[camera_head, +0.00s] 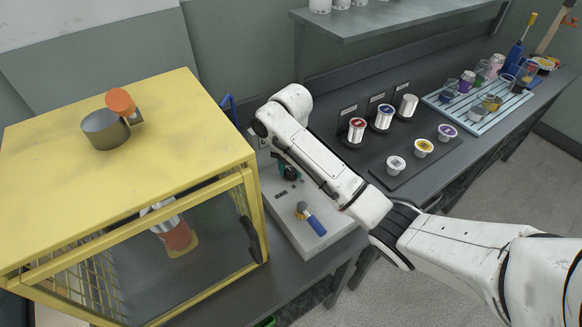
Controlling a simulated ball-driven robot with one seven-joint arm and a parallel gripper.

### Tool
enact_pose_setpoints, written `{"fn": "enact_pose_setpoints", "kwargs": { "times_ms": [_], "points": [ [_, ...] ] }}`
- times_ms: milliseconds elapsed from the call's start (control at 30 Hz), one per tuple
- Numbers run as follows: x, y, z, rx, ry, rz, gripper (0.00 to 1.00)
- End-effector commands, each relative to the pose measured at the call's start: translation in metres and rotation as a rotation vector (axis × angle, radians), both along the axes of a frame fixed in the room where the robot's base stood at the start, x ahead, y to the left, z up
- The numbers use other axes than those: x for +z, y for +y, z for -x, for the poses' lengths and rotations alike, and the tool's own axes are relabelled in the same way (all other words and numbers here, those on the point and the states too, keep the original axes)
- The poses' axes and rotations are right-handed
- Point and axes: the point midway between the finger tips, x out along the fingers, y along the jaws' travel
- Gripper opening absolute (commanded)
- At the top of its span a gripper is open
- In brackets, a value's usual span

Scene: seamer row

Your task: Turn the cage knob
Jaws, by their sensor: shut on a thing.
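The yellow cage (130,130) stands at the left, with mesh sides and a clear front panel. A dark handle (250,239) sits at the right edge of its front. I see no part that I can surely call the cage knob. An orange cap and a grey metal cup (104,130) are on the cage's top. My arm comes in from the lower right, and its far joint bends down close to the cage's right side. My gripper's fingers are hidden behind my arm, so their hold does not show.
A grey base plate (285,215) beside the cage bears a blue-handled tool (315,224) and a partly hidden dark and teal thing (289,173). A blue rack (478,120) with several items lies beyond.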

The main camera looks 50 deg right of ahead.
Motion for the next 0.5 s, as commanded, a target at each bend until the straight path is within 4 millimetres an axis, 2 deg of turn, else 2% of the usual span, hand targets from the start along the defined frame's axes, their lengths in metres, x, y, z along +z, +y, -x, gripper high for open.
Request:
{"fn": "enact_pose_setpoints", "kwargs": {
  "times_ms": [267, 500],
  "points": [
    [0.0018, -0.0001, 0.0002, -0.047, 0.002, -0.001, 0.09],
    [0.0036, 0.0005, 0.0002, -0.193, 0.002, -0.001, 0.09]
  ]
}}
